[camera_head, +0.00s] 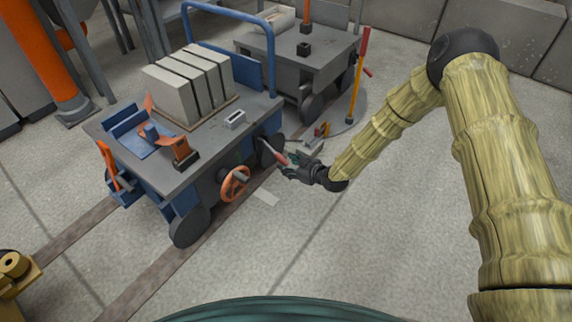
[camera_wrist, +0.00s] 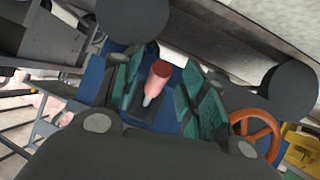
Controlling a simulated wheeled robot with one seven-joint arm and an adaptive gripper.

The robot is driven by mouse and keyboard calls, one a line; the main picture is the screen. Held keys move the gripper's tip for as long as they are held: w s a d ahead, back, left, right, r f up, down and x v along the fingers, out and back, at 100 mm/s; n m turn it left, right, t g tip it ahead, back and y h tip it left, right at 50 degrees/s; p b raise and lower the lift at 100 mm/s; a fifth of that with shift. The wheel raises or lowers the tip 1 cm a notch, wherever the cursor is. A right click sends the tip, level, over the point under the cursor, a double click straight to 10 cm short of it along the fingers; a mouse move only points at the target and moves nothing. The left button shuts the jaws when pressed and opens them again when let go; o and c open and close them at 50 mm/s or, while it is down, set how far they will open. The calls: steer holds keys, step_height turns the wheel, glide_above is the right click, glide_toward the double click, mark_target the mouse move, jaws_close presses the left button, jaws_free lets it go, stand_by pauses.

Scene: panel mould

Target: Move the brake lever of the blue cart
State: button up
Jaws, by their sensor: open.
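The blue cart (camera_head: 250,109) has a grey top and stands on the left in the head view. Its brake lever (camera_head: 276,153) has a red grip and sits low at the cart's right side, just behind the orange handwheel (camera_head: 235,183). My gripper (camera_head: 287,168) is at the lever's end. In the wrist view the red lever grip (camera_wrist: 160,75) shows between the green finger pads of my gripper (camera_wrist: 166,90), with gaps at both sides. The gripper is open. The lever's lower part is hidden in the head view.
Pale blocks (camera_head: 188,86) and an orange clamp (camera_head: 180,150) are on the cart's top. A second grey cart (camera_head: 290,60) stands behind, with a red and yellow post (camera_head: 358,78) beside it. The floor to the right of the cart is mostly clear.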

steer(key=v, duration=0.9)
steer(key=shift+s+d, duration=0.1)
steer(key=shift+d, duration=0.05)
stand_by(0.4)
steer(key=s+d+f+m+g+h+p, duration=0.15)
steer(key=s+d+f+m, duration=0.3)
steer(key=s, duration=0.65)
steer(key=s+d+f+m+g+h+p, duration=0.1)
steer(key=s+d+f+m+g+h, duration=0.15)
steer(key=s+d+f, duration=0.6)
steer(key=s+d+r+m+g+h+p, duration=0.1)
steer(key=s+d+r+m+h, duration=0.15)
steer(key=s, duration=0.55)
steer(key=s+d+r+m+g+h, duration=0.1)
steer(key=s+d+g, duration=0.15)
steer(key=s, duration=0.55)
steer(key=s+d+r+m+g+h+p, duration=0.1)
steer(key=s+d+r+m+h, duration=0.15)
steer(key=s, duration=0.55)
step_height(320, 180, up, 37)
steer(key=d+p, duration=0.1)
steer(key=p, duration=3.7)
steer(key=shift+s+n+y, duration=0.2)
steer(key=shift+n+y, duration=0.2)
steer(key=shift+r, duration=0.1)
